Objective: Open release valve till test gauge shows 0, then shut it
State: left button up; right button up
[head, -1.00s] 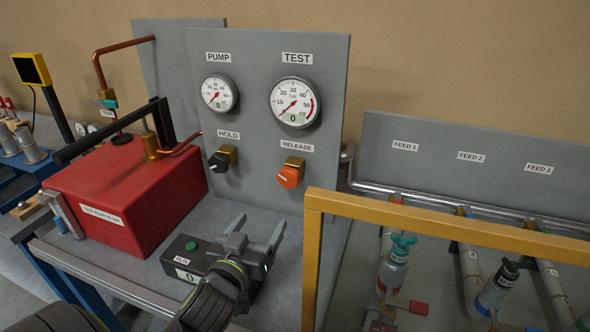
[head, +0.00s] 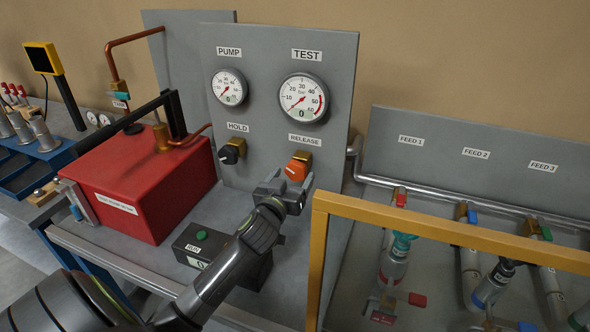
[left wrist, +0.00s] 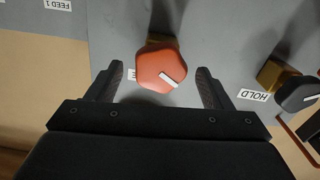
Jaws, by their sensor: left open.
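The orange release valve knob (head: 297,169) sits on a brass body under the RELEASE label on the grey panel. It also shows in the left wrist view (left wrist: 161,68), with a slanted white mark. My left gripper (head: 289,182) is open just in front of and below the knob. In the left wrist view its fingers stand either side of the knob, with gaps. The test gauge (head: 303,98) reads 0 in its small window, with its needle at the low end of the scale. My right gripper is not in view.
The black hold knob (head: 232,151) is left of the release knob, below the pump gauge (head: 229,87). A red box (head: 140,185) stands at left and a small black RUN box (head: 203,240) in front. A yellow frame (head: 318,260) rises at right.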

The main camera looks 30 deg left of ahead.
pick_arm(q)
jog(key=shift+x, duration=0.9)
jog(key=shift+w+a, duration=0.1)
jog(key=shift+w, duration=0.2)
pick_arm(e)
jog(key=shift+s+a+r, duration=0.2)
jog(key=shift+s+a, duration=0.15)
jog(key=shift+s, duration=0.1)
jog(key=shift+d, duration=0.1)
pick_arm(q)
jog(key=c, duration=1)
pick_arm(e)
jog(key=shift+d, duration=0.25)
